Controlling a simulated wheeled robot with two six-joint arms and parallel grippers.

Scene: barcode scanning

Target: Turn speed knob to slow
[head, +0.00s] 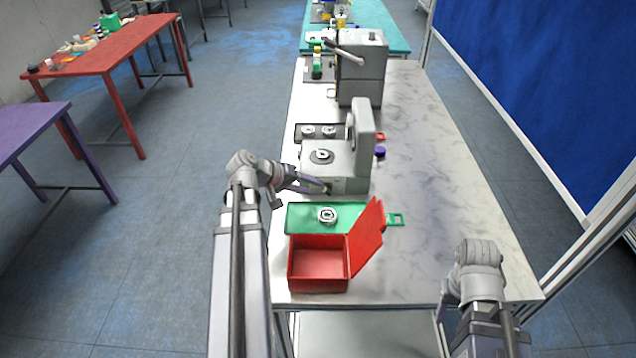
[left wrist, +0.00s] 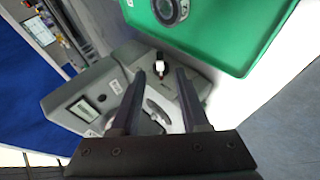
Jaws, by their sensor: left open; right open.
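The grey machine (head: 352,160), with an upright back part and a round ring on its flat top, stands mid-table. It also shows in the left wrist view (left wrist: 85,100), with a small screen. A small knob-like part (left wrist: 160,66), white, black and red, sits on one face of the machine. I cannot read its setting. My left gripper (head: 324,186) is open at the machine's near side. In the left wrist view its two fingers (left wrist: 156,76) stand apart, one on each side of the knob in the picture. Contact cannot be told. My right gripper's fingers are not visible.
A green tray (head: 300,215) with a round metal part (head: 327,215) lies in front of the machine. Nearer is a red box (head: 319,268) with its lid open. A purple-topped item (head: 380,152) stands right of the machine. The table's right side (head: 440,180) is clear.

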